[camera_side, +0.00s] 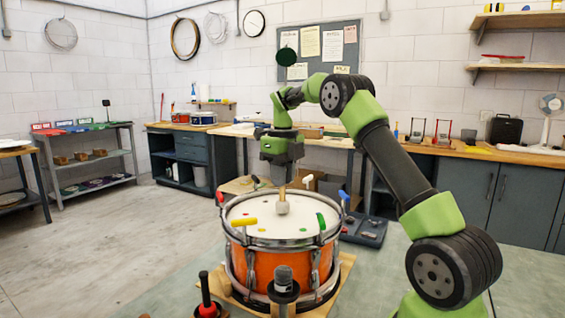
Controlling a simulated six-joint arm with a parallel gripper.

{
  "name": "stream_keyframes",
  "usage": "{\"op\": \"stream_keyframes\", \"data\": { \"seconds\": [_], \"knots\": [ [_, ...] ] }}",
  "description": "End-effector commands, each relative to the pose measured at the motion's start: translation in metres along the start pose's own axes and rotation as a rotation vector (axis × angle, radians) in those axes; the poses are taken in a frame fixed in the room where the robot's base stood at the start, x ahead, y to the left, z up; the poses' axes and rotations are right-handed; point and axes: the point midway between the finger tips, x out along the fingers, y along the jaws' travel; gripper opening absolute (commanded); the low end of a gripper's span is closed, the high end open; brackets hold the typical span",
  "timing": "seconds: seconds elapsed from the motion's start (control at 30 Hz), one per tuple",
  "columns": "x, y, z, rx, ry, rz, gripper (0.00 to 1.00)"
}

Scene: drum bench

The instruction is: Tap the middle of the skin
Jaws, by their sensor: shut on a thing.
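An orange drum (265,268) stands upright with its pale round skin (262,222) facing up. My gripper (282,180) is above the drum, pointing down. It is shut on a wooden beater (283,208) with a pale, rounded head at its lower end. The head is over the skin, near its middle and slightly toward the far side in the picture. I cannot tell whether the head touches the skin. Small coloured dots lie around the skin near the rim. The jaws are small in this view.
A dark tray (367,229) lies behind right. Space above the skin's left is clear.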

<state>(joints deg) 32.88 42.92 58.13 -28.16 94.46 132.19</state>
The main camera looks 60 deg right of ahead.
Motion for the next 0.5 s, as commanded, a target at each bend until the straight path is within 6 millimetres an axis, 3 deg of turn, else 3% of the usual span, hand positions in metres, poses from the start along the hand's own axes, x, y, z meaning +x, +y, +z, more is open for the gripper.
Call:
{"op": "stream_keyframes", "data": {
  "seconds": [0.03,0.17,0.5],
  "knots": [
    [0.011,0.0,-0.001,-0.001,0.006,0.002,0.0],
    [0.005,0.0,0.001,-0.001,-0.002,-0.001,0.0],
    [-0.038,0.0,0.001,-0.002,-0.003,-0.002,0.0]
  ]
}}
